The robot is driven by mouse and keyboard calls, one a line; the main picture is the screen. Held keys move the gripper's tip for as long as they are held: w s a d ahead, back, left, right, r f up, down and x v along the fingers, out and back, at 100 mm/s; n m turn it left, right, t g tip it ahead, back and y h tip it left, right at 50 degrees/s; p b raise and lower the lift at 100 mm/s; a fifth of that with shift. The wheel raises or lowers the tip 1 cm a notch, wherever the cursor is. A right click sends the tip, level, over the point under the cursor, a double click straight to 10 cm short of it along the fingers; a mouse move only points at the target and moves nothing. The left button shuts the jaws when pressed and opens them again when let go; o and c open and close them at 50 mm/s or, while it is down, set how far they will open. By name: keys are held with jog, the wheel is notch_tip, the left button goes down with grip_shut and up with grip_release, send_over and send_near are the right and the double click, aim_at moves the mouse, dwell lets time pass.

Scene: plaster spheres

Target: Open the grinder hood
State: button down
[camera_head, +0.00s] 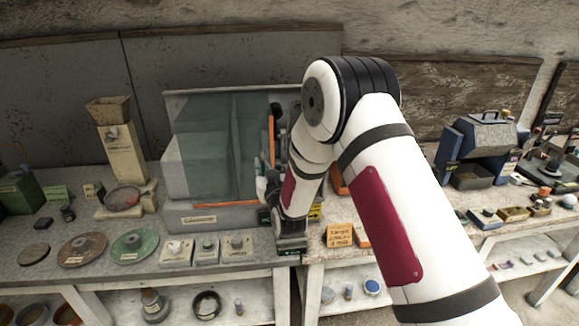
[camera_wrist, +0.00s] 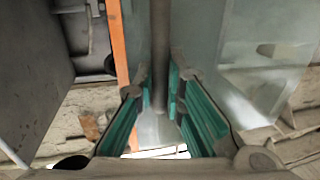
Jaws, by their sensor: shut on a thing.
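The grinder hood (camera_head: 208,150) is a clear, greenish glassy box on a grey base, left of centre in the head view. Its pane also shows in the wrist view (camera_wrist: 210,45). An upright grey bar (camera_wrist: 160,45), which looks like the hood's handle, runs between my fingers. My gripper (camera_wrist: 160,100) is shut on this bar, its teal-padded fingers on either side. In the head view my arm hides most of the gripper at the hood's right side. I cannot tell whether the hood stands ajar.
An orange upright strip (camera_wrist: 118,45) is close left of the bar. Switch boxes (camera_head: 207,249), a green disc (camera_head: 133,245) and a brown disc (camera_head: 82,249) lie along the bench front. A hopper machine (camera_head: 122,150) stands left. A blue machine (camera_head: 485,145) stands right.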

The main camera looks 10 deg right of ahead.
aim_at(237, 163)
jog(key=a, duration=0.7)
jog(key=shift+a, duration=0.1)
jog(key=c, duration=1.7)
grip_release()
jog(key=shift+o, duration=0.2)
jog(key=s+d, duration=0.2)
jog(key=s, duration=0.9)
jog(key=shift+s+d, duration=0.2)
jog(key=shift+s, duration=0.2)
jog(key=shift+w+r, duration=0.1)
jog(key=shift+r, duration=0.05)
